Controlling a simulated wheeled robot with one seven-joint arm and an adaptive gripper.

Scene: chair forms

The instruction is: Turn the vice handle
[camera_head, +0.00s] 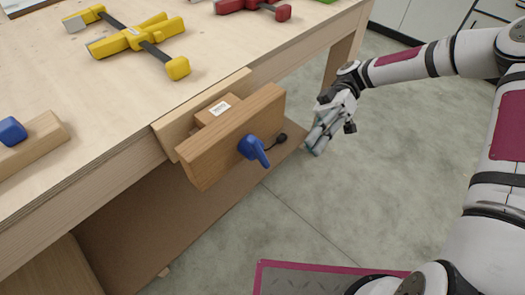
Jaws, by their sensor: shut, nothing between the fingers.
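The wooden vice (232,133) is fixed to the front edge of the workbench, with a thick brown outer jaw and a label on its inner block. The vice handle (254,149) is a blue lever on the jaw's outer face, pointing down and to the right. A small black knob (281,139) shows just right of it. My gripper (316,146) is to the right of the vice, beyond the jaw's right end and clear of the handle. It points downward and left, with its fingers shut and empty.
The workbench top (60,90) carries a yellow clamp (135,38), a red clamp (252,7) and a blue knob on a wood block (12,131). A bench leg (343,50) stands behind my gripper. The grey floor in front is open. White cabinets (425,18) stand at the back.

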